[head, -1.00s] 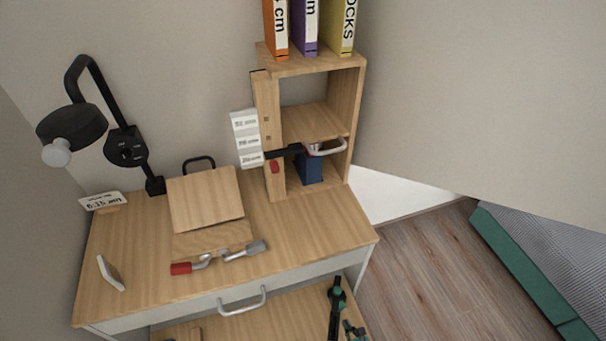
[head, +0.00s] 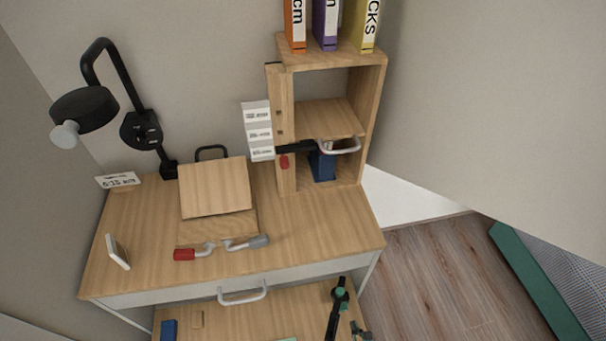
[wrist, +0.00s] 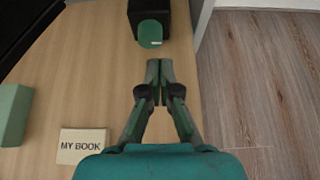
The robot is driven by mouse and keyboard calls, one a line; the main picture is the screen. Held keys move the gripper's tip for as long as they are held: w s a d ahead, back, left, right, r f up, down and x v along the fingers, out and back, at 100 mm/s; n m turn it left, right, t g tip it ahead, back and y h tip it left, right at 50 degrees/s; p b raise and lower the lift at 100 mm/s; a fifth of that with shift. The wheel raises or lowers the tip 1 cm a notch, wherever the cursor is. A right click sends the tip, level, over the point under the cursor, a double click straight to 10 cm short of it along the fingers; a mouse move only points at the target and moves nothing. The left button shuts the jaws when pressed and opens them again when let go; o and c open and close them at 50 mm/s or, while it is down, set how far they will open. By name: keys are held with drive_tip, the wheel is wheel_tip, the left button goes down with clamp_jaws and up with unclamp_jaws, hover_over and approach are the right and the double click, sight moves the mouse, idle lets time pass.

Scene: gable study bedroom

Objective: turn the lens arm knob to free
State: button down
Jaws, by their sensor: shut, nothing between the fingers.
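The lens arm (head: 117,75) is a black bent arm at the back left of the desk in the head view. A round black disc (head: 64,112) with a pale grey end (head: 65,135) hangs from its left end. The lens arm knob (head: 141,130) appears to be the round black dial partway down the arm. Its small light marks are too small to read. My gripper (wrist: 159,74) is shut and empty in the wrist view, with its fingertips together above a wooden surface. The lens arm is not in the wrist view.
An open wooden shelf (head: 376,110) stands at right. The wrist view shows a "MY BOOK" label (wrist: 82,146) and a black block (wrist: 138,12) ahead.

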drive_tip(key=shift+w+a, duration=0.2)
drive_tip(key=shift+w, duration=0.85)
drive_tip(key=shift+w+a, duration=0.25)
drive_tip(key=shift+w, duration=0.75)
drive_tip(key=shift+w+a, duration=0.2)
drive_tip(key=shift+w, duration=0.85)
drive_tip(key=shift+a+f, duration=0.1)
drive_tip(key=shift+s+a, duration=0.15)
drive_tip(key=shift+a, duration=0.5)
drive_tip(key=shift+a, duration=0.3)
drive_tip(key=shift+s+a, duration=0.1)
drive_tip(key=shift+a, duration=0.1)
drive_tip(key=shift+s+a, duration=0.1)
drive_tip(key=shift+r, duration=0.35)
drive_tip(key=shift+s+d, duration=0.2)
drive_tip(key=shift+s, duration=0.75)
drive_tip(key=shift+s+d, duration=0.15)
drive_tip(key=shift+s, duration=0.8)
drive_tip(key=shift+s+d, duration=0.2)
drive_tip(key=shift+s, duration=0.75)
